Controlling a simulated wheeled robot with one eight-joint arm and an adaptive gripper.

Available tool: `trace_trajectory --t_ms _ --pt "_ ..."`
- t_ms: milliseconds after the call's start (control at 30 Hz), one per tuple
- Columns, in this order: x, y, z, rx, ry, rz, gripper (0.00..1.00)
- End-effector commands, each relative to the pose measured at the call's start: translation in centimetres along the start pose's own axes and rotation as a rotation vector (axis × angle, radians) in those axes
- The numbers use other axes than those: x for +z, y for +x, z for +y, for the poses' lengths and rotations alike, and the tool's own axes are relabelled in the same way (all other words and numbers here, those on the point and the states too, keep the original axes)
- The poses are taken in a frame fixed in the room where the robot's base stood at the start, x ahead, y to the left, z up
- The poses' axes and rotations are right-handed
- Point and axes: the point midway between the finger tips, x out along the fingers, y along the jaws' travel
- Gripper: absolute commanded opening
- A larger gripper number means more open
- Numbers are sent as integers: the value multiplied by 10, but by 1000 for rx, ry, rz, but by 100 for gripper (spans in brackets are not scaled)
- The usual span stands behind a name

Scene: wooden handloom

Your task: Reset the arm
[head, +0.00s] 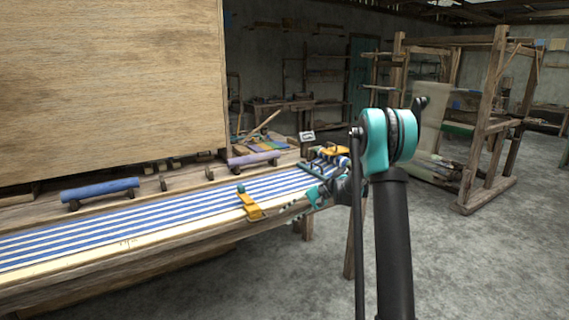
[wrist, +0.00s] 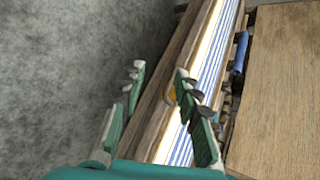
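My gripper (head: 292,205) reaches left from my arm, over the front edge of the loom's striped cloth. In the wrist view my gripper (wrist: 160,78) has its two green-and-grey fingers spread apart, with nothing held between them. A small orange piece (head: 250,206) with a teal end lies at the front edge of the blue-and-white striped cloth (head: 150,212), just left of my fingertips in the head view. Contact with the gripper is not visible.
A large wooden panel (head: 110,85) rises behind the cloth at left. A blue roll (head: 100,189) and a purple roll (head: 252,159) lie along the back. A yellow-and-teal item (head: 333,152) sits at the cloth's right end. Another wooden frame (head: 485,120) stands at right; grey floor (head: 480,265) is clear.

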Motion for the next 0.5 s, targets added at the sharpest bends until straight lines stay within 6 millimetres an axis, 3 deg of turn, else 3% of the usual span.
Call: trace_trajectory --t_ms 33,267,500 --pt "15 -4 4 31 -12 29 32" --pt "74 -23 37 188 -82 168 32" --pt "137 -43 85 361 -173 299 32"
